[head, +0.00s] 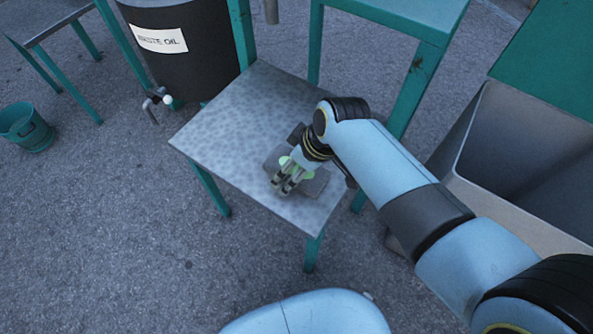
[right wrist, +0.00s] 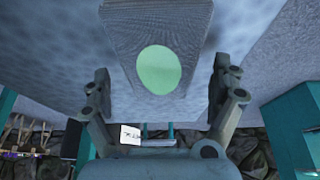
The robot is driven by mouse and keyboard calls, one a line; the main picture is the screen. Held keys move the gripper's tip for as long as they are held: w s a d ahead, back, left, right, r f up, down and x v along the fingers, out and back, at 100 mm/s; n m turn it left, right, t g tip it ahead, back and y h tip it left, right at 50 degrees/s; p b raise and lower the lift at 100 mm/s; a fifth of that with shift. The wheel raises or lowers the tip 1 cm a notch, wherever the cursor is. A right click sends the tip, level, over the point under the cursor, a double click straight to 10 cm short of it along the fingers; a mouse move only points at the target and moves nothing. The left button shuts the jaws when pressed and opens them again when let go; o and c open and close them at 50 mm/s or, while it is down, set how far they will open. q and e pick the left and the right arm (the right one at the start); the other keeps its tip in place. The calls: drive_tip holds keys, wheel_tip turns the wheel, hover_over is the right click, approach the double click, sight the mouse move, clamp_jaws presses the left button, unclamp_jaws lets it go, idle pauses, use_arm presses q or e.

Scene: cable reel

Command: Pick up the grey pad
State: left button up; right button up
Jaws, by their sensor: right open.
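The grey pad (head: 318,186) lies on the small metal-topped table, partly hidden under my right gripper. Bits of its green marking show beside the gripper. In the right wrist view the pad (right wrist: 125,45) is a grey block with a pale green round spot facing the camera. My right gripper (head: 283,186) is over the pad in the head view. In the right wrist view the right gripper (right wrist: 163,78) is open, with one finger on each side of the pad; I see no clear contact. My left gripper is not in view.
The table (head: 222,125) has bare top to the left of the pad. A black waste oil drum (head: 195,60) stands behind it, with a tap (head: 152,105). A large grey bin (head: 505,205) is at the right, and a green bucket (head: 28,128) stands far left.

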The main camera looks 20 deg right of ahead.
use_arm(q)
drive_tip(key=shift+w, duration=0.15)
use_arm(e)
drive_tip(key=shift+c, duration=1.1)
drive_tip(key=c, duration=1.2)
wheel_tip(320, 180, up, 5)
drive_tip(key=p, duration=0.5)
drive_tip(key=shift+w+r+p, duration=0.1)
drive_tip(key=shift+p, duration=0.2)
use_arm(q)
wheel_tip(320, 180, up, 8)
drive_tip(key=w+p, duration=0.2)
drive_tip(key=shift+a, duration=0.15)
use_arm(e)
drive_tip(key=w+d+r, duration=0.4)
drive_tip(key=w+d, duration=0.1)
drive_tip(key=w+d+r, duration=0.2)
drive_tip(key=d, duration=0.1)
drive_tip(key=shift+w+d, duration=0.25)
drive_tip(key=shift+w, duration=0.15)
